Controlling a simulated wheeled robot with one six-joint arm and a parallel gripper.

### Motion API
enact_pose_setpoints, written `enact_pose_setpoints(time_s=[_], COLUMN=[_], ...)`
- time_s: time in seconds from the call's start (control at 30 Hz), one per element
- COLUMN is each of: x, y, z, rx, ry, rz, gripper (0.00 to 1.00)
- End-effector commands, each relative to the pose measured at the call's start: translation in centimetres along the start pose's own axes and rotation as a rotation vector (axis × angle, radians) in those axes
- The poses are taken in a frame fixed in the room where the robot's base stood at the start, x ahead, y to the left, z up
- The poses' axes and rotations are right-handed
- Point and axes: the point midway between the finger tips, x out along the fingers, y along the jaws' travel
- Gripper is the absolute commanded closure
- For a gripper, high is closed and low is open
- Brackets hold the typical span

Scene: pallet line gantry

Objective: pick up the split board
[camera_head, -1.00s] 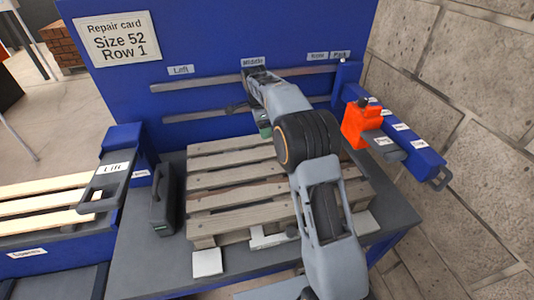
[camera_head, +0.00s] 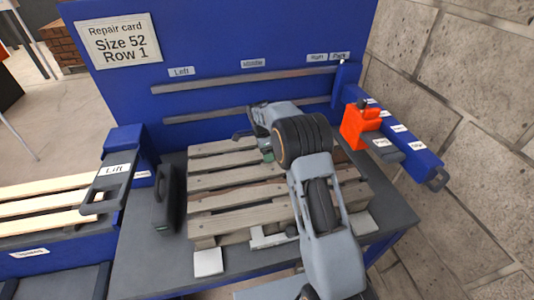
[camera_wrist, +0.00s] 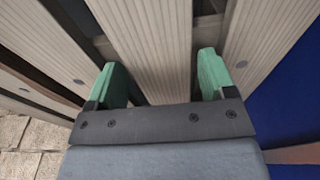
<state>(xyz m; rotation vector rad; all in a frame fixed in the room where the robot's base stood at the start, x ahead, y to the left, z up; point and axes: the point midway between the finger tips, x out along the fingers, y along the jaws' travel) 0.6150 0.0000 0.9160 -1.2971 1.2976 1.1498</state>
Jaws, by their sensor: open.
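A wooden pallet (camera_head: 240,212) of several grey-brown slats lies on the dark bench. No split is plain to see on any slat, so I cannot tell which one is the split board. My gripper (camera_head: 264,152) is low over the back half of the pallet, partly hidden by my wrist. In the wrist view my gripper (camera_wrist: 163,76) is open, its two green fingers apart on either side of one ribbed pale slat (camera_wrist: 152,40). The fingers look close to that slat; I cannot tell whether they touch it. Nothing is held.
A blue back panel (camera_head: 120,85) with two rails stands behind the pallet. A dark case (camera_head: 165,200) stands left of it. An orange tool (camera_head: 358,126) and a blue labelled bar (camera_head: 405,140) are at the right, near the stone wall (camera_head: 470,110).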

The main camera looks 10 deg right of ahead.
Motion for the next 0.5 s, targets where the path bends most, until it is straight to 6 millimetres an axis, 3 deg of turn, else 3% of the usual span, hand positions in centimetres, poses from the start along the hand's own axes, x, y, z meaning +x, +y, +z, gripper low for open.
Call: enact_pose_setpoints(time_s=[0.27,0.5], x=[0.22,0.19], y=[0.0,0.0], z=[0.0,0.0], rx=[0.0,0.0], ry=[0.0,0.0], rz=[0.0,0.0], gripper=[0.23,0.46])
